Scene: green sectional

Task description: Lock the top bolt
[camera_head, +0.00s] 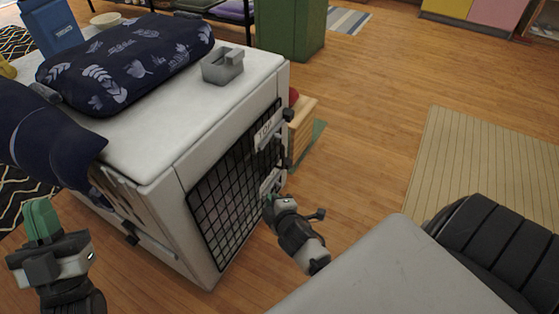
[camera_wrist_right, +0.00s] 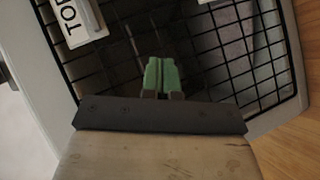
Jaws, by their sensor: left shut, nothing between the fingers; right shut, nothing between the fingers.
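A pale pet crate (camera_head: 165,215) has a black wire-grid door (camera_head: 232,195) on its right side. A white label (camera_head: 266,130) marks the top bolt area on the upper door. A second pale plate (camera_head: 270,181) is lower on the door edge. My right gripper (camera_head: 268,201) is shut and empty near that lower plate; its green fingertips (camera_wrist_right: 160,76) are in front of the grid. My left gripper (camera_head: 41,220) is shut and empty, left of the crate.
A dark leaf-patterned cushion (camera_head: 130,62) and a small grey tray (camera_head: 222,68) lie on the crate top. A navy cushion (camera_head: 40,130) hangs over its left edge. A green cabinet (camera_head: 292,28) stands behind. Wooden floor (camera_head: 365,140) is clear right of the crate.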

